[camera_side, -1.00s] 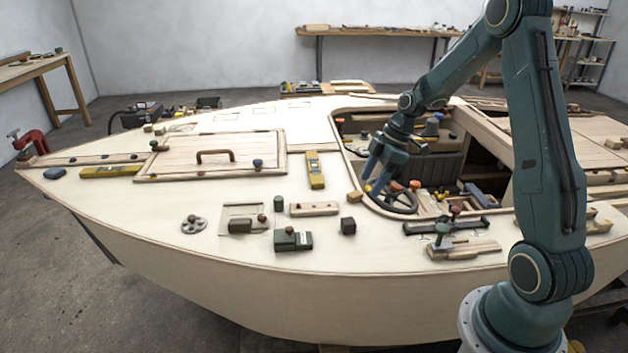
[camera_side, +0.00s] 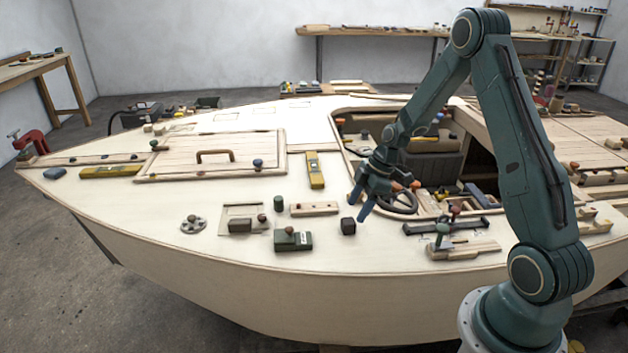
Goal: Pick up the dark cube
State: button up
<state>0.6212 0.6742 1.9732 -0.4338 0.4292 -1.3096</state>
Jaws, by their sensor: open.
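The dark cube (camera_side: 348,226) sits on the pale plywood deck (camera_side: 330,255), near the deck's front edge and right of the green block-shaped tool. My gripper (camera_side: 362,208) is open, with its blue fingers just above and to the right of the cube. One finger reaches low beside the cube's right side; I cannot tell whether it touches. Nothing is between the fingers that I can see.
A black bar-shaped tool (camera_side: 445,227) lies to the right. A steering wheel (camera_side: 400,202) stands behind my gripper. Bare deck lies in front of the cube.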

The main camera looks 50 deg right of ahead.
aim_at(350, 220)
jog(key=shift+a+f, duration=0.1)
jog(key=shift+f, duration=0.15)
jog(key=shift+x, duration=2.6)
jog(key=shift+w, duration=0.1)
jog(key=shift+r, duration=0.1)
jog(key=c, duration=1.1)
jog(key=shift+o, duration=0.2)
jog(key=shift+r, duration=0.1)
notch_tip(350, 220, up, 20)
